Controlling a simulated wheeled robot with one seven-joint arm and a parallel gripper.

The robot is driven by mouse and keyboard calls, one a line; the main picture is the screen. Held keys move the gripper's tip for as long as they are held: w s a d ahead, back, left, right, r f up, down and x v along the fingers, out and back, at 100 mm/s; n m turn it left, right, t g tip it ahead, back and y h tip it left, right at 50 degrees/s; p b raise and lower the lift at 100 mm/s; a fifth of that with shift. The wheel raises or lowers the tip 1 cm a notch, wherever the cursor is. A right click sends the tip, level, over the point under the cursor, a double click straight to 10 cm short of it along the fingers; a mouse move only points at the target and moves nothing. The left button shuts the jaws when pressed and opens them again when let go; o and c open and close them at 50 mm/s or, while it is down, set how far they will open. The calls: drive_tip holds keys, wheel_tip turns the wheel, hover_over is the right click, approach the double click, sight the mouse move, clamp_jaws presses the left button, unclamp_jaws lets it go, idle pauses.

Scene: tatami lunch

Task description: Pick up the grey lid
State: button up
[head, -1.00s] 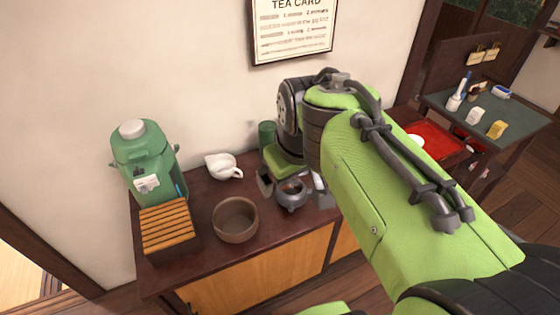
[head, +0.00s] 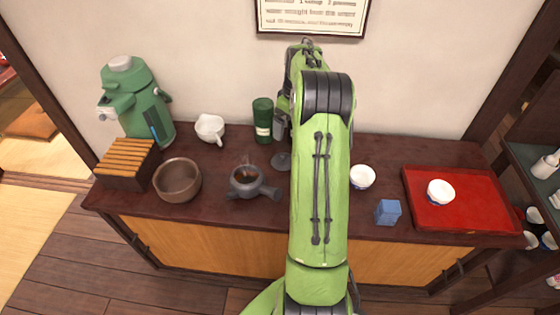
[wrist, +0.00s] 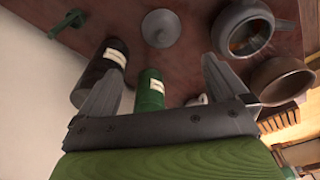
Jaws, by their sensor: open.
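The grey lid (head: 281,161) lies on the dark counter just to the right of the grey teapot (head: 245,181) in the head view. In the wrist view the lid (wrist: 161,27) shows whole near the top, knob visible, beside the uncovered teapot (wrist: 243,27). My gripper (wrist: 164,64) is open and empty. Its fingers are spread wide, with the lid beyond the tips, apart from them. In the head view my arm hides most of the gripper.
A green canister (wrist: 150,90) and a dark canister (wrist: 103,68) show near the fingers. A brown bowl (head: 177,180), white pitcher (head: 210,129), white cup (head: 362,177), blue block (head: 388,211) and red tray (head: 460,216) stand on the counter. The wall is close behind.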

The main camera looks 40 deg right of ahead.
sight(283, 156)
drive_tip(key=f+b, duration=0.1)
drive_tip(key=f, duration=0.2)
drive_tip(key=w+f+b, duration=0.1)
drive_tip(key=f, duration=0.3)
drive_tip(key=f+b, duration=0.1)
drive_tip(key=f, duration=0.2)
drive_tip(key=shift+w+a+f, duration=0.25)
drive_tip(key=shift+w+f, duration=0.05)
drive_tip(key=shift+f, duration=0.1)
drive_tip(key=f+b, duration=0.1)
drive_tip(key=f, duration=0.2)
drive_tip(key=f+b, duration=0.1)
drive_tip(key=f, duration=0.1)
drive_tip(key=shift+w+b, duration=0.3)
drive_tip(key=shift+r, duration=0.2)
drive_tip(key=shift+c, duration=0.2)
drive_tip(key=c, duration=0.7)
drive_tip(key=shift+s+a+f, duration=0.1)
drive_tip(key=shift+s+a, duration=0.05)
drive_tip(key=c, duration=0.6)
